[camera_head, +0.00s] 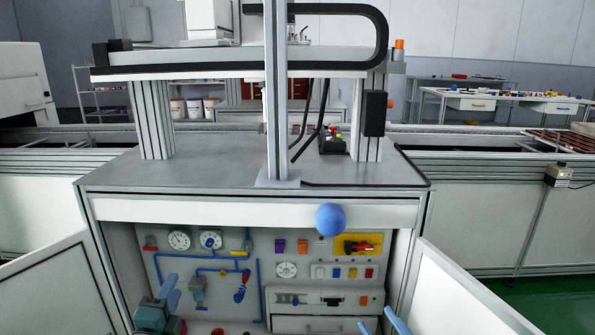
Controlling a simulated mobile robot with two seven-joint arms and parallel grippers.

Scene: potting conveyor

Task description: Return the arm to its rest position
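My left gripper (171,291) is at the lower left, in front of the open cabinet's panel. Its two blue fingers point up and to the right, with a narrow gap between them. It holds nothing that I can see. My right gripper (381,324) is at the bottom edge, right of the middle. Only its blue fingertips show, spread apart with nothing between them. The rest of it is cut off by the frame.
The cabinet's panel (222,250) carries gauges, blue pipes and switches. Open white doors flank it, left (55,295) and right (455,295). A blue ball (330,219) shows before the cabinet's front edge. A metal post (276,110) stands on the worktop (215,165). Conveyors run behind.

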